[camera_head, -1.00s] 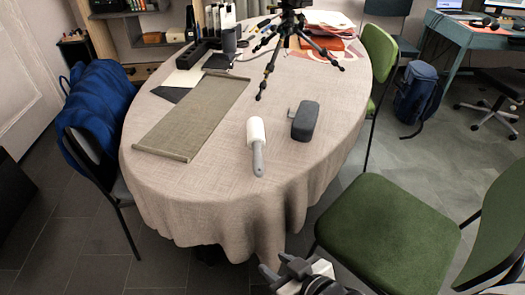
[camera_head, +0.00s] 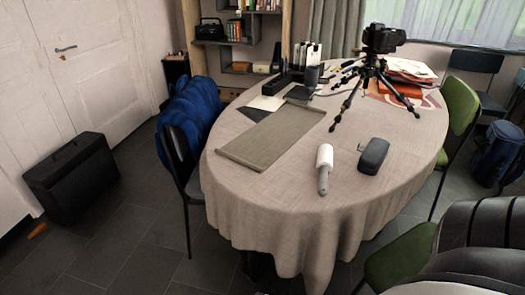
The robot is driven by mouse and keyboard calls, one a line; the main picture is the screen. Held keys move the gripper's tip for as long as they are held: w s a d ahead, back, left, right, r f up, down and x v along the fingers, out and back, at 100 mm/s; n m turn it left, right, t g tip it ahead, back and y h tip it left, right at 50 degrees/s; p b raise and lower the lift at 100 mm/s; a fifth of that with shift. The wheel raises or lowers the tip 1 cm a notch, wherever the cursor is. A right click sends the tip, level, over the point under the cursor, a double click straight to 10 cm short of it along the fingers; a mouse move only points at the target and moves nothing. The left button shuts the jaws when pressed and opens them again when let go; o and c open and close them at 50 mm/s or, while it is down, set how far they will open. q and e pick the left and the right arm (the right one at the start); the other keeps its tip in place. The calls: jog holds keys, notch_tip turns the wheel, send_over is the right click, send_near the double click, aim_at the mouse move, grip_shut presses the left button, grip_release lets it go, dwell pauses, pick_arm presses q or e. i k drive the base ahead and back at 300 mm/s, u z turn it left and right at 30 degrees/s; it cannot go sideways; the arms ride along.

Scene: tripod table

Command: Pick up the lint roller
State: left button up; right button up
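The lint roller (camera_head: 324,169) lies on the cloth-covered oval table (camera_head: 290,205), close to its near edge. Its white roll points away from me and its grey handle points towards me. A dark grey case (camera_head: 373,156) lies just to its right, apart from it. Nothing is touching the roller from above. Neither gripper shows. Only a dark, ribbed part of my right arm fills the lower right corner, well apart from the roller.
A green-brown mat (camera_head: 272,138) lies left of the roller. A camera on a tripod (camera_head: 372,70) stands behind. Chairs flank the table: one with a blue jacket (camera_head: 190,105) at left, a green one (camera_head: 459,108) at right. A black case (camera_head: 83,175) stands on the floor.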

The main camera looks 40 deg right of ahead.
aim_at(324, 163)
jog(key=u, duration=0.1)
jog(key=i, duration=1.2)
jog(key=z, duration=2.05)
